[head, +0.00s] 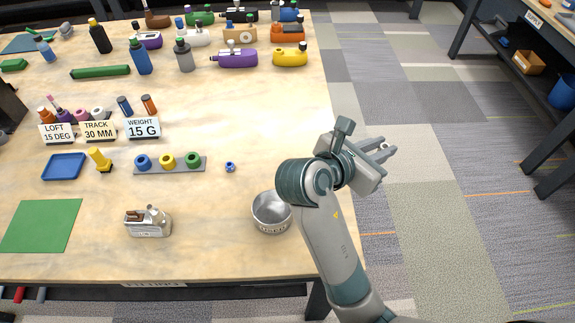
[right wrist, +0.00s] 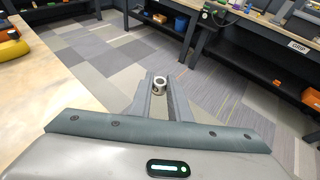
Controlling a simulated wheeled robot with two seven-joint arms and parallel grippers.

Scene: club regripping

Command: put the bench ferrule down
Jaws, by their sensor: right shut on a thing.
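My right gripper (head: 385,148) is beyond the right edge of the bench, over the carpeted floor. In the right wrist view its two fingers (right wrist: 160,88) are shut on a small silver-white ring with a dark hole, the ferrule (right wrist: 159,82), held at the fingertips. In the head view the ferrule (head: 384,146) is small and partly hidden by the fingers. My left gripper is in neither view.
The bench (head: 260,115) has free room in its right middle. A metal bowl (head: 271,212) stands near my right arm. A grey strip (head: 180,164) carries blue, yellow and green rings. A small blue piece (head: 229,167) lies to its right. A blue tray (head: 64,166) lies left.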

